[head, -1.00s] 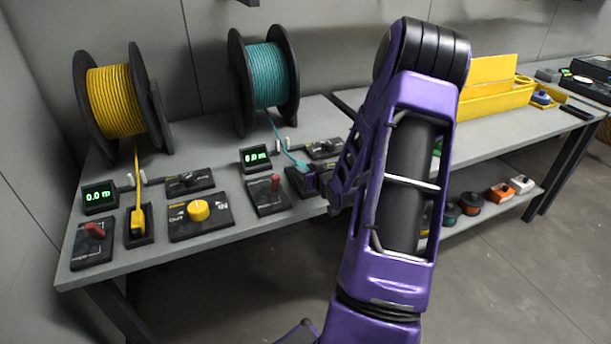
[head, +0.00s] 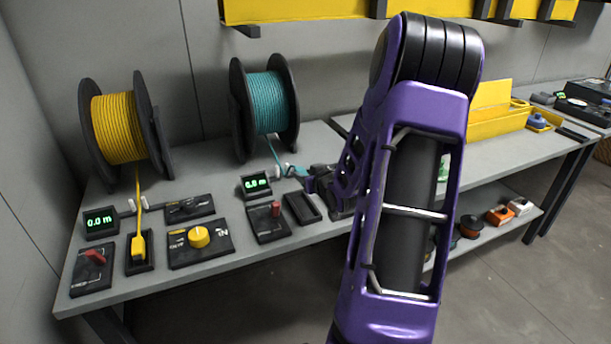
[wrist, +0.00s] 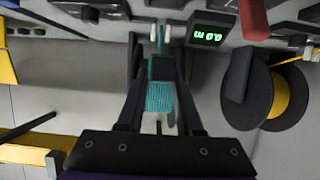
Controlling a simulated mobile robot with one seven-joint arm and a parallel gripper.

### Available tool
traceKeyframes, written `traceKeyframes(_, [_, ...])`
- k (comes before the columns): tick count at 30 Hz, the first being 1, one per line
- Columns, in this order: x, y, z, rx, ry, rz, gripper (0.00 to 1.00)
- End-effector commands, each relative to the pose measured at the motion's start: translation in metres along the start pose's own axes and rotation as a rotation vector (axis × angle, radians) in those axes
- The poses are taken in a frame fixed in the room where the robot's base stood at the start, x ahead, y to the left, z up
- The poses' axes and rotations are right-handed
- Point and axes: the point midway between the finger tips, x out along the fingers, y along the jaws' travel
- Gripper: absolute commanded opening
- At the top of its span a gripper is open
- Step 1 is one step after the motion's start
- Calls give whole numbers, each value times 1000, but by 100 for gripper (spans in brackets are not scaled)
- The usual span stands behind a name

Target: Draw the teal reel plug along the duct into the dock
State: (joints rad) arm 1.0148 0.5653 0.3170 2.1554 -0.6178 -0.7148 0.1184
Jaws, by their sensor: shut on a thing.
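The teal reel (head: 268,102) stands upright at the back of the bench, its cable running down to the front. The teal plug (head: 323,170) is at the jaws of my gripper (head: 318,182), behind and right of an empty black holder (head: 303,208). My arm hides much of the hold. In the wrist view my gripper (wrist: 160,75) has its fingers close together around a dark block, with teal windings (wrist: 160,98) behind. The plug itself is hard to make out there. I cannot identify the duct or the dock for certain.
A small display (head: 256,185) and a red-lever panel (head: 269,222) stand left of the holder. The yellow reel (head: 118,128) has its yellow plug (head: 138,246) seated in a holder. A yellow box (head: 497,118) is on the right bench.

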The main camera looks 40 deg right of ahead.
Motion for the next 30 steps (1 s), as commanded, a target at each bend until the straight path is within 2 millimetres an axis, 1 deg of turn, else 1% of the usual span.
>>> traceKeyframes(2, [-1, 0, -3, -1, 1, 0, 0])
traceKeyframes(7, [-7, 0, -19, -1, 2, 0, 0])
traceKeyframes(9, [-9, 0, -22, -1, 2, 0, 0])
traceKeyframes(15, [-8, 0, -20, 0, 1, 0, 0])
traceKeyframes(19, [-8, 3, -23, -6, 1, -15, 0])
traceKeyframes(23, [-10, 9, -26, -26, 1, -65, 0])
traceKeyframes(30, [-9, 19, -26, -67, 2, -165, 0])
